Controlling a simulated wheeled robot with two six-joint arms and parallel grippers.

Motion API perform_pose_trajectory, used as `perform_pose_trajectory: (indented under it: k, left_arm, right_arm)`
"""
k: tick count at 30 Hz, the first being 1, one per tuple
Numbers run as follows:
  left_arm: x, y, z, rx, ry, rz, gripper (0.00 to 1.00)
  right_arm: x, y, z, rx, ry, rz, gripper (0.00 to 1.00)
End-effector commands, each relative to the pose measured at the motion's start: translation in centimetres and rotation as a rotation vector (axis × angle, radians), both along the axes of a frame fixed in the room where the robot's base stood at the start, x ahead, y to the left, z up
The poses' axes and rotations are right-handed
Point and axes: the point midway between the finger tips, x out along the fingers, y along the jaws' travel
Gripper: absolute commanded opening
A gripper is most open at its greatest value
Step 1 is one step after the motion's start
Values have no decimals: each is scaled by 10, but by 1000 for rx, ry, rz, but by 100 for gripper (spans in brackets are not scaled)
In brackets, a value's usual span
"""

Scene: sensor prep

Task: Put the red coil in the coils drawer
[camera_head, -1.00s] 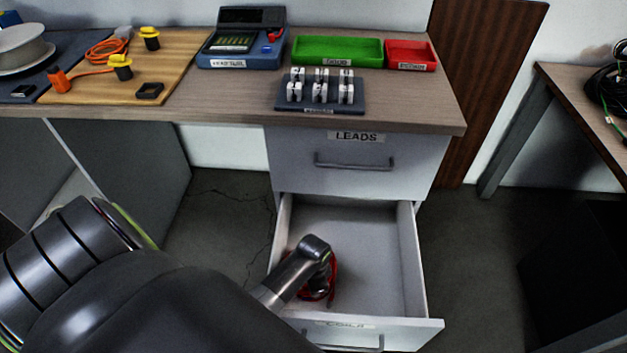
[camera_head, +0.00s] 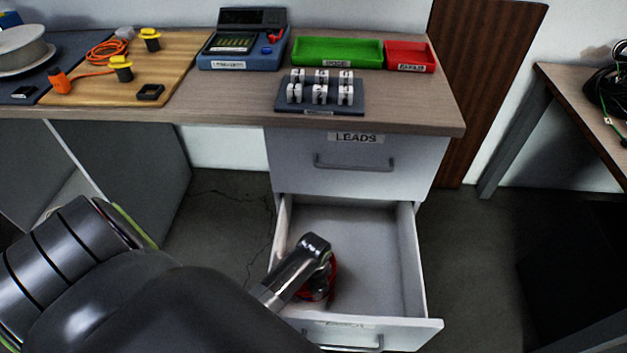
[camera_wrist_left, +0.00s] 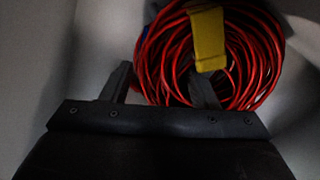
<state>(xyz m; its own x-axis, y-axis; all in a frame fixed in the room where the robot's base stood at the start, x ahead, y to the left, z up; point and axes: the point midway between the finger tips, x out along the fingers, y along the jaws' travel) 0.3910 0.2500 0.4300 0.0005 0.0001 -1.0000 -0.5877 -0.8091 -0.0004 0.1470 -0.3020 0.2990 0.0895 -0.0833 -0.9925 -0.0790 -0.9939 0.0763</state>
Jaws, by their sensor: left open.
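The red coil (camera_wrist_left: 165,60) shows large in the left wrist view, with a yellow band (camera_wrist_left: 207,38) around its strands. In the head view only a red edge of the coil (camera_head: 332,280) shows behind my left arm, inside the open lower drawer (camera_head: 375,260). My left gripper (camera_wrist_left: 160,85) is open, with one finger left of the coil and the other overlapping it in view. I cannot tell whether the fingers touch the coil. In the head view my left wrist reaches down into the drawer and hides the gripper. My right gripper is in neither view.
The upper drawer (camera_head: 355,160), labelled LEADS, is shut above the open one. The worktop (camera_head: 220,100) holds a green tray (camera_head: 337,52), a red tray (camera_head: 410,56), a blue tester (camera_head: 243,42) and a numbered block (camera_head: 320,95). The open drawer's right side is empty.

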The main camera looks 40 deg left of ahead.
Motion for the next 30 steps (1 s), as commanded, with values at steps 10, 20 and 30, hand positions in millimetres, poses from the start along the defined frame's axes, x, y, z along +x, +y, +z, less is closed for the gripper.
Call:
perform_pose_trajectory:
  k: [10,20,30]
  left_arm:
    - [0,0,55,0,-2,0,54]
    - [0,0,105,0,0,0,54]
    - [0,0,110,0,0,0,54]
  right_arm:
    - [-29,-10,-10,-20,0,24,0]
    - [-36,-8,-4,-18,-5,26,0]
    - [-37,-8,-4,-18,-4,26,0]
